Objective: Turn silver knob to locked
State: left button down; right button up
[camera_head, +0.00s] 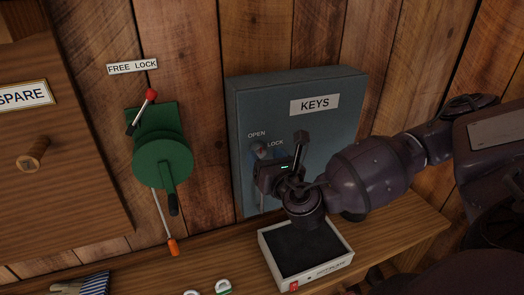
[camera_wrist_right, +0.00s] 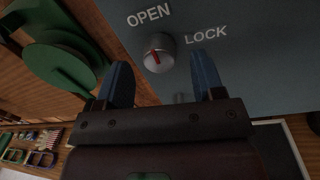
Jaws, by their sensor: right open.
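The silver knob (camera_wrist_right: 158,54) is on the front of the grey-blue KEYS box (camera_head: 338,128). In the right wrist view its red mark points up towards the OPEN label (camera_wrist_right: 149,14); the LOCK label (camera_wrist_right: 206,36) is to its right. In the head view the knob (camera_head: 259,148) is partly hidden by my right gripper (camera_head: 263,158). My right gripper is open, its two blue fingers apart (camera_wrist_right: 164,78). The knob shows beyond the fingertips, roughly between them, and nothing is held. My left gripper is not in view.
A green crank device (camera_head: 162,160) with a red-tipped lever hangs left of the box under a FREE LOCK sign (camera_head: 132,68). A wooden SPARE cabinet (camera_head: 60,140) is further left.

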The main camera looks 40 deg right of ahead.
jog(key=shift+w+d, duration=0.2)
jog(key=shift+w, duration=0.85)
jog(key=shift+c, duration=0.4)
jog(key=c, duration=0.8)
jog(key=shift+c, duration=0.2)
